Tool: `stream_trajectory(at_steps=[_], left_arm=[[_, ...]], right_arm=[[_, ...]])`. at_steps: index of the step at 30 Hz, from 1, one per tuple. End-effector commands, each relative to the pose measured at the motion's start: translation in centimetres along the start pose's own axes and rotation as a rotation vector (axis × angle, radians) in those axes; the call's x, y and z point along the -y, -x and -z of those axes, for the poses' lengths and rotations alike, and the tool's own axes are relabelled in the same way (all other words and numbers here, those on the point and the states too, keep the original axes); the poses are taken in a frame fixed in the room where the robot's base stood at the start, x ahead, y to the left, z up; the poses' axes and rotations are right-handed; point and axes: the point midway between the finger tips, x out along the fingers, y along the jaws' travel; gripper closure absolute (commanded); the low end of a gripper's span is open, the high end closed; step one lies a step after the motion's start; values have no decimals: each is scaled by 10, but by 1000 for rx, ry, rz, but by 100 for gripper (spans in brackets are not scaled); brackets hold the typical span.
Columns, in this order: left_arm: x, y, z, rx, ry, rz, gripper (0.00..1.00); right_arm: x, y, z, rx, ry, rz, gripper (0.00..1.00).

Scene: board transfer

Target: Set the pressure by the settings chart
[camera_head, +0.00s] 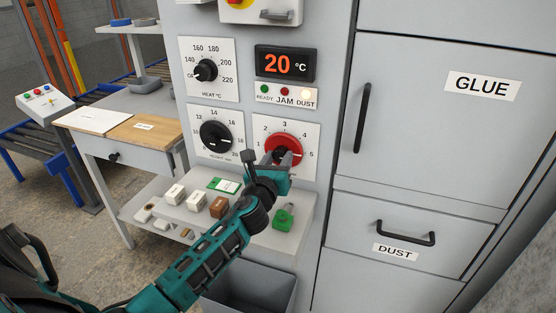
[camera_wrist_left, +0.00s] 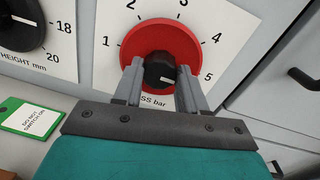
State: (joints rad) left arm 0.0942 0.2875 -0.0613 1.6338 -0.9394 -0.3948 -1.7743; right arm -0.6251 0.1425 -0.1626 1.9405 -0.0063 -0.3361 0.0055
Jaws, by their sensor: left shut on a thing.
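The pressure dial (camera_head: 283,139) is a red disc with a black centre knob on a white plate numbered 1 to 5. In the left wrist view the same dial (camera_wrist_left: 143,44) fills the upper middle, with "bar" printed below. My left gripper (camera_head: 281,157) is at the dial. In the wrist view its two fingers (camera_wrist_left: 158,92) are shut on the black knob (camera_wrist_left: 160,70), one on each side. The knob's white mark points to the right and slightly down, roughly toward 5. I cannot make out a settings chart. My right gripper is not in view.
The heat dial (camera_head: 206,70) and height dial (camera_head: 215,136) are to the left. The display (camera_head: 285,64) reads 20 °C, and the DUST lamp (camera_head: 306,93) is lit. A green padlock (camera_head: 284,217), a green tag (camera_head: 224,185) and small blocks lie on the shelf below.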

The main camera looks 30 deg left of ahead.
Motion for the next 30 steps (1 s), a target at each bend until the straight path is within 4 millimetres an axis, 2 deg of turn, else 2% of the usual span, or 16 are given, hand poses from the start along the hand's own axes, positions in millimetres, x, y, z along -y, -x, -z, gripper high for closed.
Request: stream_trajectory(at_steps=[8, 30], left_arm=[[0, 0, 0, -6, 86, -2, 90], [-1, 0, 0, -39, 649, -8, 90]], right_arm=[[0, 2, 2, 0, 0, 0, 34], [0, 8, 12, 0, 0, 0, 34]])
